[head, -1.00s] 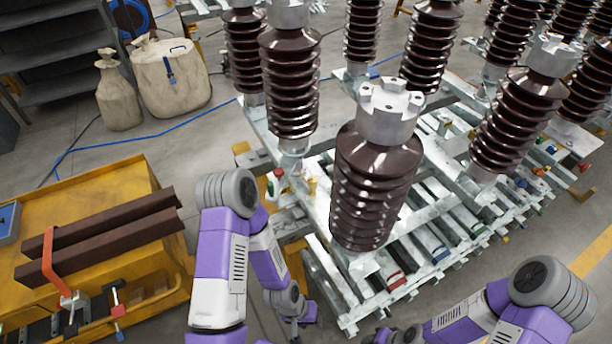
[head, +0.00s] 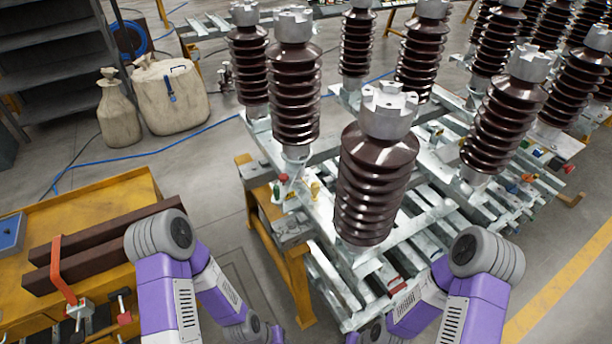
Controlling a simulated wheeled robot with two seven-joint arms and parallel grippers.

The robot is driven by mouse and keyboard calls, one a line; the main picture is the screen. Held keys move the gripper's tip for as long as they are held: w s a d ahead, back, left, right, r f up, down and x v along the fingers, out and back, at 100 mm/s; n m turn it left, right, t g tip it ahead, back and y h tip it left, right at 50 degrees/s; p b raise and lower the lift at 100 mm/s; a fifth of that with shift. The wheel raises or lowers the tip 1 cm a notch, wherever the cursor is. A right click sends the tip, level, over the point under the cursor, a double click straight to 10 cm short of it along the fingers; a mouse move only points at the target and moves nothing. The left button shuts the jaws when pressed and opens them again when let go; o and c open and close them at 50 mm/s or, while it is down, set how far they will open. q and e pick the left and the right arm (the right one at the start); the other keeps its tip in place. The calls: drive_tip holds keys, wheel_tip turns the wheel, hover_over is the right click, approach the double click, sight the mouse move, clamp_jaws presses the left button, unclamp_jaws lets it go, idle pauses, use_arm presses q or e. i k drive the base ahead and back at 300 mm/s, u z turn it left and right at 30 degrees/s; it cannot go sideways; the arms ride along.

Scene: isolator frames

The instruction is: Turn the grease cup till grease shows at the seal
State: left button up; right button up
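I cannot make out a grease cup or a seal with certainty. A small brass-coloured fitting (head: 316,190) stands on the grey metal frame, left of the nearest brown ribbed insulator (head: 372,190). Beside it is a small red-topped part (head: 284,178) with a green part (head: 276,193) below. These are too small to identify. No grease is visible. My left and right arms reach down to the bottom edge, left and right of centre. Their grippers are out of the picture, so I cannot see what they touch.
Several more insulators stand on the galvanised frame (head: 330,287). A yellow trestle (head: 297,283) supports its near left side. A yellow bench (head: 95,198) at left carries two brown bars (head: 100,240) and an orange clamp (head: 62,270). Cloth sacks (head: 172,95) stand behind. Floor between bench and frame is clear.

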sight(315, 186)
drive_tip(key=i, duration=0.35)
drive_tip(key=z, duration=0.9)
